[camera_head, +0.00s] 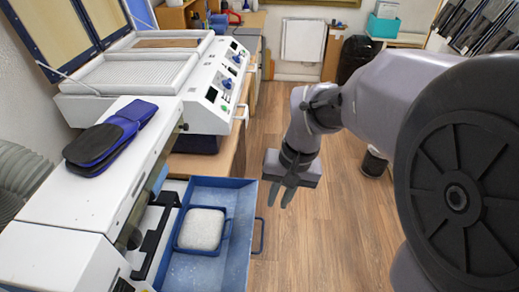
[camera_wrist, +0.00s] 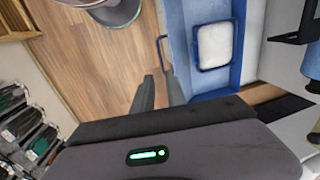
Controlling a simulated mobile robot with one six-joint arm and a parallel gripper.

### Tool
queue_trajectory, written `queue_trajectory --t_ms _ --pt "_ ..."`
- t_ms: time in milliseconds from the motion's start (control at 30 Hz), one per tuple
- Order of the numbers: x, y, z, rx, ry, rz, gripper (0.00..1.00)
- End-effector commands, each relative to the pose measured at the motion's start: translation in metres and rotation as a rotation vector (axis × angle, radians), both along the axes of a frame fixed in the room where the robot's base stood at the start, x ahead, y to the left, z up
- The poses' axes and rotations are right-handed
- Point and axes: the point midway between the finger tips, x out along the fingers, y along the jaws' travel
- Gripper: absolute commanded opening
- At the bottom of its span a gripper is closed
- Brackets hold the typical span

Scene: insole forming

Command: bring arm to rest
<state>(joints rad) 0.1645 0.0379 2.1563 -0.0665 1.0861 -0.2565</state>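My gripper (camera_head: 280,193) hangs over the wood floor, just right of the blue drawer (camera_head: 243,192), with its fingers pointing down. In the wrist view my gripper (camera_wrist: 160,92) shows two dark fingers with a gap between them and nothing held. My arm reaches in from the right of the head view. The blue drawer also shows in the wrist view (camera_wrist: 245,20), beyond the fingers. A white pad in a small blue tray (camera_head: 228,222) lies in the drawer.
A white machine (camera_head: 75,205) stands at the left with dark blue insoles (camera_head: 108,137) on top. Behind it is a white press with a control panel (camera_head: 222,85). A dark bin (camera_head: 375,163) stands on the floor. Open wood floor (camera_head: 320,225) lies below my arm.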

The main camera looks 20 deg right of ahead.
Motion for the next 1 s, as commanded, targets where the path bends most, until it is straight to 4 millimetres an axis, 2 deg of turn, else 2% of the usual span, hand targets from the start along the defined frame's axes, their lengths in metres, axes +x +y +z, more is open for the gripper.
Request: queue_trajectory --t_ms 367,467,500,600,700,800,1000 --pt "-0.005 0.004 0.001 -0.004 -0.027 -0.004 0.17" --pt "-0.031 0.019 0.009 -0.015 -0.138 -0.019 0.17" --pt "-0.045 0.027 0.011 -0.016 -0.194 -0.029 0.17" --pt "-0.079 0.040 0.010 -0.007 -0.319 -0.053 0.17" --pt "-0.102 0.048 0.005 0.006 -0.404 -0.070 0.17" --pt "-0.111 0.051 0.005 0.015 -0.443 -0.080 0.17" --pt "-0.112 0.051 0.008 0.016 -0.445 -0.082 0.17"
